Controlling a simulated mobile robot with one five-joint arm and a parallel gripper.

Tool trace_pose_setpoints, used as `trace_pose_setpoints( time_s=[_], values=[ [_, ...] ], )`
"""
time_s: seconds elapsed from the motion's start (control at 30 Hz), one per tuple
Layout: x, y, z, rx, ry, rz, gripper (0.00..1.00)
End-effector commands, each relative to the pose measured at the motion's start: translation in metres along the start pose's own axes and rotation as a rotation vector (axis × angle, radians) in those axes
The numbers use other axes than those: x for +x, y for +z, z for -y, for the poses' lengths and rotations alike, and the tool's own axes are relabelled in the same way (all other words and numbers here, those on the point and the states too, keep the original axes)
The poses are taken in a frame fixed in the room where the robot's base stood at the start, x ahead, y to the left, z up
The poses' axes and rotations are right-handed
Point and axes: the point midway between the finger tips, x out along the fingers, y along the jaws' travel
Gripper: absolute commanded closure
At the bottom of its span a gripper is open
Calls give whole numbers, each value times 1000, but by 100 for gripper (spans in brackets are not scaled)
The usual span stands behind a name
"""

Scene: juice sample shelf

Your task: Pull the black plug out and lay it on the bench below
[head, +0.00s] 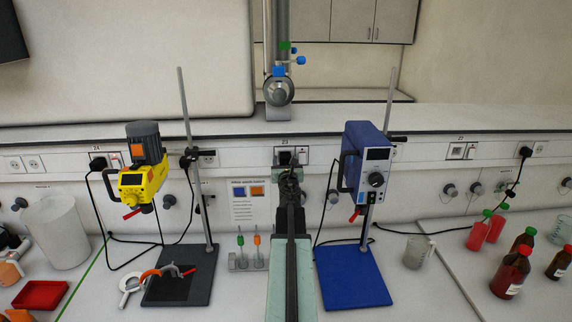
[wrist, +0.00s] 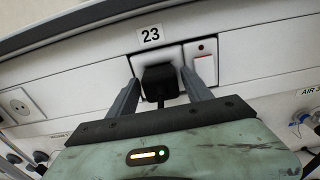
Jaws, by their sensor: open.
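The black plug (wrist: 160,82) sits in the socket under the number 23 in the wrist view, with its cord hanging down. My gripper (wrist: 159,78) is open, with one finger on the left and one on the right of the plug. I cannot tell whether either finger touches it. In the head view my gripper (head: 289,174) reaches up to socket 23 and hides most of the plug. The bench (head: 235,298) lies below, partly covered by my arm.
A stand with a yellow stirrer (head: 143,181) is on the left, and a blue stirrer (head: 366,165) on a blue base is close on the right. Small vials (head: 257,251) stand just left of my arm. A red-marked switch (wrist: 204,66) is beside the socket.

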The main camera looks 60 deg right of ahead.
Motion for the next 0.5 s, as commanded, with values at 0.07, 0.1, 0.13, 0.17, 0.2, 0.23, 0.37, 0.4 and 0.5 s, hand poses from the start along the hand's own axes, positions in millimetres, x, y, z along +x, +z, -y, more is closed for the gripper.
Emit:
trace_pose_setpoints(
  time_s=[0.07,0.1,0.13,0.17,0.2,0.23,0.37,0.4,0.5],
  values=[
    [0,0,0,0,0,0,42],
    [-1,0,0,0,0,0,42],
    [-1,0,0,0,0,0,47],
    [-1,0,0,0,0,0,56],
    [-1,0,0,0,0,0,67],
    [-1,0,0,0,0,0,75],
    [-1,0,0,0,0,0,100],
    [-1,0,0,0,1,0,100],
    [-1,0,0,0,1,0,100]
  ],
)
